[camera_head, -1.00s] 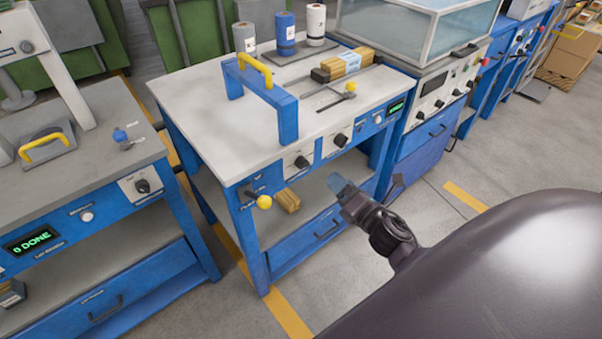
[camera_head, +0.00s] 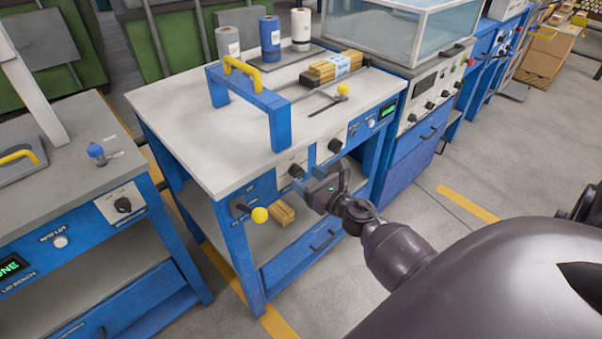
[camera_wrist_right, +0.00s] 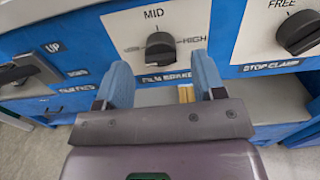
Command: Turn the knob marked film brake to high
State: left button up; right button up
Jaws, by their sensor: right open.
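The film brake knob (camera_wrist_right: 160,50) is black, on a white plate with MID above it, HIGH to its right and a blurred word to its left. Its label, FILM BRAKE, is below it. Its grip ridge appears upright, toward MID, but the pointer mark is not clear. In the head view the knob (camera_head: 296,171) is on the blue table's front panel. My right gripper (camera_wrist_right: 162,70) is open, its blue fingers on either side of the knob in the wrist view; I cannot tell whether they touch it. It also shows in the head view (camera_head: 308,177). My left gripper is not in view.
The stop clamp knob (camera_wrist_right: 298,34) is close on the right, under FREE. A lever with a yellow ball (camera_head: 260,215) sticks out left of the gripper. A blue frame with a yellow handle (camera_head: 240,68) stands on the table (camera_head: 180,110). The floor in front is clear.

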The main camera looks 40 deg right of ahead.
aim_at(301, 174)
jog(key=shift+w+a, duration=0.1)
jog(key=shift+w, duration=1.45)
jog(key=c, duration=0.9)
